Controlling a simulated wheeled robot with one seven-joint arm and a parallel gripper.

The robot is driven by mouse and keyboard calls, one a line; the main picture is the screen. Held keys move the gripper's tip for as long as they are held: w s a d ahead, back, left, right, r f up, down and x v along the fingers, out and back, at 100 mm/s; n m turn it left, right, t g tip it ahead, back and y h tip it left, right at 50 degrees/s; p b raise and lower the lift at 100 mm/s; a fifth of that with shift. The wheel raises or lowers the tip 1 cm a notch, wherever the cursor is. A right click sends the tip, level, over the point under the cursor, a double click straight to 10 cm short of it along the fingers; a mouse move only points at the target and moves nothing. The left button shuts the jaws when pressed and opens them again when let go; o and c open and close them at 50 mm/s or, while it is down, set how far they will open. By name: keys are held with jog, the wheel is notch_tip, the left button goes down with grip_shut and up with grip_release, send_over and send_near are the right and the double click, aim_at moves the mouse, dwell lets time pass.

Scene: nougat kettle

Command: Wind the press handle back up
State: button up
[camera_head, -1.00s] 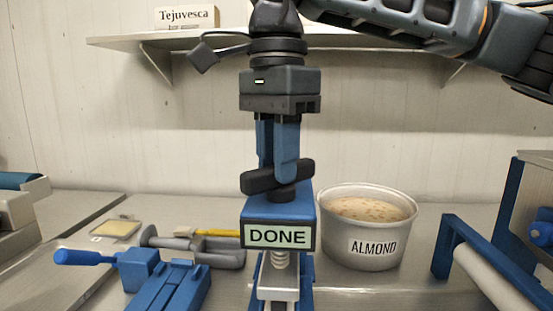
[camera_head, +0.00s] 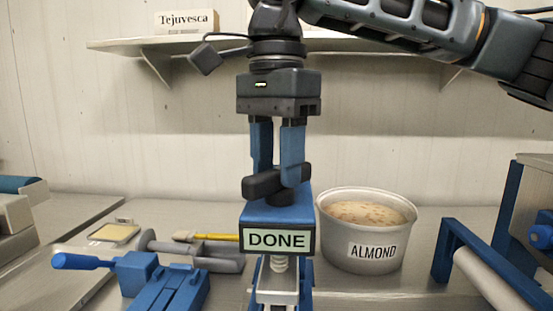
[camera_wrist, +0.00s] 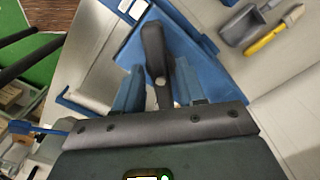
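The press handle is a black crossbar (camera_head: 262,184) on top of the blue press head (camera_head: 290,213), above a sign reading DONE (camera_head: 277,240). A screw (camera_head: 279,263) shows below the sign. My gripper (camera_head: 278,172) points straight down over the handle. Its blue fingers are spread, one in front of the bar and one behind it. In the wrist view the handle (camera_wrist: 155,50) runs between the two fingers (camera_wrist: 160,88), with what looks like a small gap. Whether either finger touches the bar is hard to tell.
A tub labelled ALMOND (camera_head: 372,252) stands close on the right. A blue-framed roller (camera_head: 490,270) is farther right. On the left are a blue tool with a handle (camera_head: 85,262), a grey scoop (camera_head: 200,258) and a yellow-handled brush (camera_head: 215,236). A shelf (camera_head: 120,42) runs behind.

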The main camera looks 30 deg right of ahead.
aim_at(277, 169)
jog(key=shift+o, duration=0.7)
notch_tip(277, 169, up, 8)
jog(key=shift+f, duration=0.1)
dwell(0.3)
